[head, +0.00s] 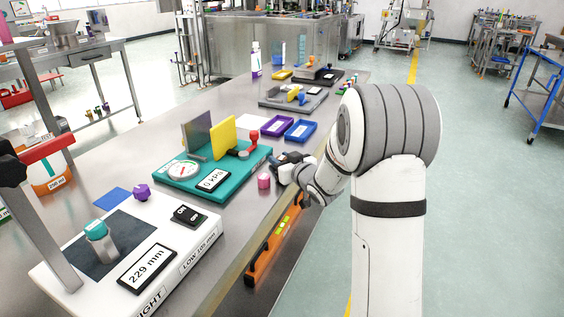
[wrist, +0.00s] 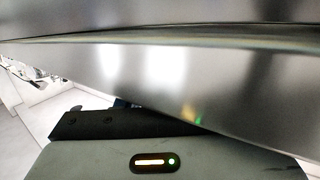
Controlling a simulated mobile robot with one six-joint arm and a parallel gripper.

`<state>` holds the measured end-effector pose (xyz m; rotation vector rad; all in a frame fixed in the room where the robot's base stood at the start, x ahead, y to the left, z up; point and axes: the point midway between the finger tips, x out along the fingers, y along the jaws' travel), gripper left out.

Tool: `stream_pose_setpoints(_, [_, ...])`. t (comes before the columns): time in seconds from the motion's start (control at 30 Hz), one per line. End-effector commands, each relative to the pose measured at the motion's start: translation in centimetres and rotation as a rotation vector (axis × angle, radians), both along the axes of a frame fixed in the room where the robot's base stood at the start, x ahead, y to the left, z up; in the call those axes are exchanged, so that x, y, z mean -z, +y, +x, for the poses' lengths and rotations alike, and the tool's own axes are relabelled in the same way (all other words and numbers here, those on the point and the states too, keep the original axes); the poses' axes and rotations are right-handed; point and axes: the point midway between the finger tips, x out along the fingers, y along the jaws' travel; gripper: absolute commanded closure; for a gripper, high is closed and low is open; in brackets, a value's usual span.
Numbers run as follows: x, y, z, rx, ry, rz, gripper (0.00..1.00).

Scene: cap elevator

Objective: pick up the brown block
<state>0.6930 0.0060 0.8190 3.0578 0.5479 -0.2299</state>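I cannot pick out a brown block in either view. My gripper (head: 287,162) is at the right edge of the long steel table, low over the surface and just right of a pink cylinder (head: 263,181). It points left, but its fingers are too small and too hidden to tell whether they are open or shut. The wrist view shows the grey housing (wrist: 160,160) of my gripper with a small lit indicator, and bare, blurred metal beyond it. No block shows there.
A teal panel (head: 185,180) with a gauge and upright plates stands left of my gripper. Purple and blue trays (head: 300,130) lie behind it. A white scale-like device (head: 190,275) fills the near table.

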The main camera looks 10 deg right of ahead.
Motion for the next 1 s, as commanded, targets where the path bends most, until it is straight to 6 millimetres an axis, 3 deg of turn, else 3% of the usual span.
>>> stream_pose_setpoints(0.33, [0.0,-0.1,0.0,0.001,0.0,0.0,0.95])
stream_pose_setpoints(0.57, [-0.2,-0.1,0.0,0.001,-0.001,0.0,0.95])
stream_pose_setpoints(0.67, [-1.2,-0.1,0.0,0.001,-0.003,0.0,0.95])
stream_pose_setpoints(1.0, [-7.9,-0.1,0.0,0.002,-0.005,-0.001,0.95])
